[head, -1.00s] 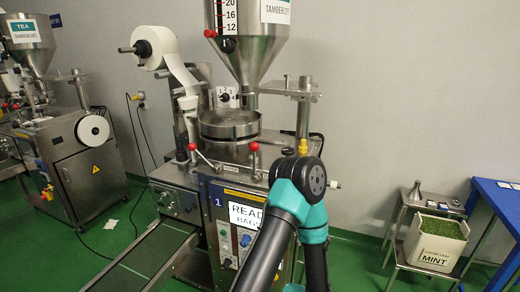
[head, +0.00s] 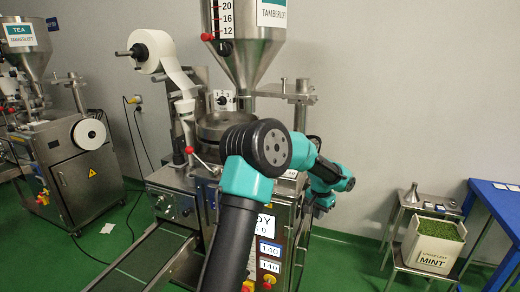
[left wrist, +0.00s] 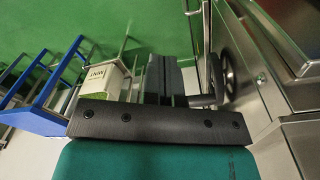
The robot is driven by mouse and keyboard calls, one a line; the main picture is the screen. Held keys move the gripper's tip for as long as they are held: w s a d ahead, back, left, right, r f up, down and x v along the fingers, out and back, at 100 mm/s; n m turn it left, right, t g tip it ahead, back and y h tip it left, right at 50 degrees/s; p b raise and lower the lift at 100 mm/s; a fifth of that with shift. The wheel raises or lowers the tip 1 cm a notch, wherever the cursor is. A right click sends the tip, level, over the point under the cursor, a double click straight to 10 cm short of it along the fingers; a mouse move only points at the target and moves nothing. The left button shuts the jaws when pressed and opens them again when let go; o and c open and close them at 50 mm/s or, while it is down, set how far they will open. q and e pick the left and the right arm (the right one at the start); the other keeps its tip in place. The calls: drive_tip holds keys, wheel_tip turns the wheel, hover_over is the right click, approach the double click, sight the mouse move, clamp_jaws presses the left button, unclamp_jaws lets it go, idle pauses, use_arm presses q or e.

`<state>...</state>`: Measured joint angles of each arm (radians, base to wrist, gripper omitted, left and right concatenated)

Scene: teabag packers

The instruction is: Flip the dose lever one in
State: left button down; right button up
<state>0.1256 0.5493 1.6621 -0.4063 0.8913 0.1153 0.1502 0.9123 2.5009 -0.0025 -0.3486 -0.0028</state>
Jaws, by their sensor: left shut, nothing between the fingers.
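The steel teabag machine (head: 175,205) stands in the middle of the head view. One red-knobbed lever (head: 189,150) shows at its left front, below the round pan (head: 215,128). Another red knob (head: 207,37) is on the hopper's side. I cannot tell which is the dose lever. My left arm crosses the machine's front and hides part of it. In the left wrist view my left gripper (left wrist: 166,62) is shut and empty, beside a dark handwheel (left wrist: 216,78) at the machine's side. No red knob shows there. My right gripper is not in view.
A white mint crate (head: 433,243) sits on a low steel stand at the right, beside a blue table (head: 497,200). A second tea machine (head: 75,170) stands at the left. Green floor (head: 350,265) is open between machine and stand.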

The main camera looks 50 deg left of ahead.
use_arm(q)
drive_tip(key=s+a+r+n+y, duration=0.1)
drive_tip(key=a+r, duration=0.4)
drive_tip(key=r, duration=0.6)
drive_tip(key=s+a+r+n+y, duration=0.1)
drive_tip(key=s+a+r, duration=0.3)
drive_tip(key=r, duration=0.6)
drive_tip(key=s+a+r+n+g+y, duration=0.1)
drive_tip(key=s+a+r, duration=0.2)
drive_tip(key=r, duration=0.8)
drive_tip(key=a, duration=0.2)
drive_tip(key=shift+a+r+n+y, duration=0.3)
drive_tip(key=shift+n, duration=0.1)
drive_tip(key=shift+f, duration=0.1)
drive_tip(key=s+a+f, duration=0.1)
drive_tip(key=a+f, duration=0.5)
drive_tip(key=f, duration=0.4)
drive_tip(key=shift+s+a, duration=0.3)
drive_tip(key=shift+a, duration=0.05)
drive_tip(key=shift+s+a+f, duration=0.1)
drive_tip(key=shift+a, duration=0.05)
